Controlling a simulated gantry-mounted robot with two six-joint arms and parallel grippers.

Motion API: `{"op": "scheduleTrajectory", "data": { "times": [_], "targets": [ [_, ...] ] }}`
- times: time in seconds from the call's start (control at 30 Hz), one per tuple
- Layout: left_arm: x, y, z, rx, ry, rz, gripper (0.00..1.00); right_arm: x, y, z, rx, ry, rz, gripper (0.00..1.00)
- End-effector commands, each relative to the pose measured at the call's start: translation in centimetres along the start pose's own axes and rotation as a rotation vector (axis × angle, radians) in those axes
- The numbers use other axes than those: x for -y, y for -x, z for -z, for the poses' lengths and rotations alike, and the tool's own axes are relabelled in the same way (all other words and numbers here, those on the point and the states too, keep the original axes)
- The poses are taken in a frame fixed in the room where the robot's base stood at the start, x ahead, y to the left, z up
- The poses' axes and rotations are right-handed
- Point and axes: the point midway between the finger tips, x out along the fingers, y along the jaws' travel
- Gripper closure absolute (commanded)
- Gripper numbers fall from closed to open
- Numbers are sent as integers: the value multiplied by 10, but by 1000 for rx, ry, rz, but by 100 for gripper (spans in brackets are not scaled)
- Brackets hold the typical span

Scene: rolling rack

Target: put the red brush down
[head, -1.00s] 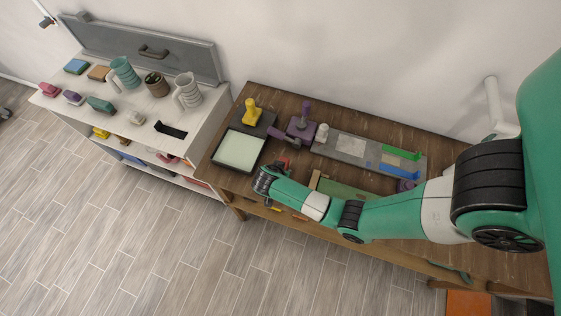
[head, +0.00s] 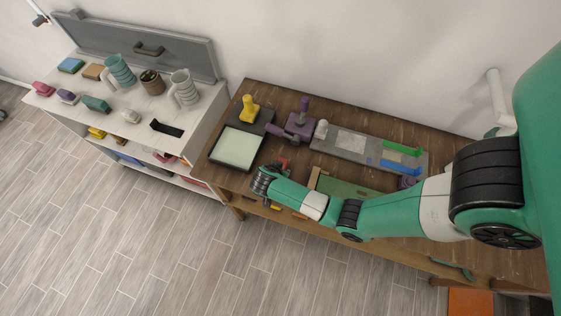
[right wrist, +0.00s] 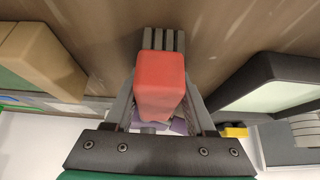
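The red brush (right wrist: 160,82) is between the fingers of my right gripper (right wrist: 163,42) in the right wrist view, and the gripper is shut on it. In the head view my right gripper (head: 264,182) is over the front left part of the wooden table (head: 222,180). A small red part of the brush (head: 283,162) shows just beyond it. I cannot tell whether the brush touches the table top. My left gripper is not in view.
A black-rimmed tray with a pale pad (head: 238,148) lies left of the gripper. A yellow-handled tool (head: 249,107), a purple tool (head: 300,122) and a grey board (head: 352,148) lie behind. A green board (head: 342,187) lies right. A white shelf (head: 192,137) stands left.

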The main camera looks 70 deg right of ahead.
Motion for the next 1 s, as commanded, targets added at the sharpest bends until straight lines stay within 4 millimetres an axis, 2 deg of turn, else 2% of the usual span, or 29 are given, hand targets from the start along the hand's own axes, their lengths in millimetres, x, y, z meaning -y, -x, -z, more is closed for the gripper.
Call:
{"op": "scheduleTrajectory", "data": {
  "times": [0.07,0.37,0.53,0.8,0.97,1.0],
  "targets": [
    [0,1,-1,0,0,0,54,-4,-4,-3,5,5,-13,25],
    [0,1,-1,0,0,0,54,-7,-5,-4,6,7,-21,25],
    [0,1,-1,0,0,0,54,-6,6,3,5,5,-17,25],
    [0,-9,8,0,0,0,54,-2,75,5,2,6,-6,25],
    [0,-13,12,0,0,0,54,-1,110,5,3,5,-6,25],
    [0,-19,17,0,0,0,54,-2,119,7,2,6,-9,25]
  ]
}}
